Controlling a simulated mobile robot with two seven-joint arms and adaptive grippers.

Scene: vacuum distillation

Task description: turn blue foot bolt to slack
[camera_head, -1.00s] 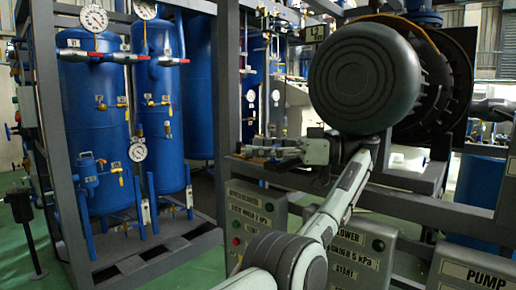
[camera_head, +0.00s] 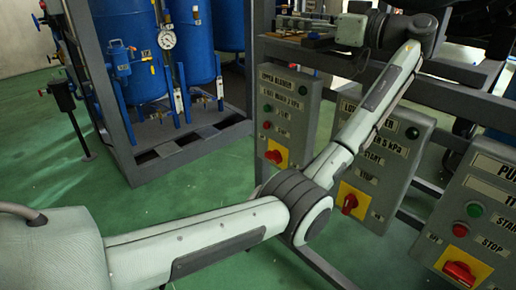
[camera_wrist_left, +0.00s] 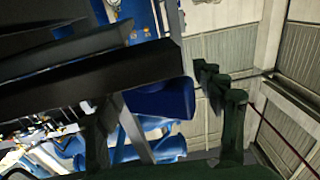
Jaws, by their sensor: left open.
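My left arm crosses the head view from the lower left, and its wrist reaches the dark frame rail (camera_head: 400,58) at the top. My left gripper (camera_head: 300,24) points left there, above the rail; its fingertips are small and hard to make out. In the left wrist view the dark green fingers (camera_wrist_left: 168,102) are apart. A black beam lies across that view, with a smooth blue shape (camera_wrist_left: 165,100) below it, between the fingers. I cannot tell whether this shape is the blue foot bolt. I cannot pick the bolt out in the head view. My right gripper is not in view.
Control boxes labelled for blowers (camera_head: 284,120) and a pump (camera_head: 478,215) hang below the rail, with red switches, close to my forearm. Blue tanks (camera_head: 126,50) stand in a grey frame at the left. The green floor (camera_head: 160,195) is open in front.

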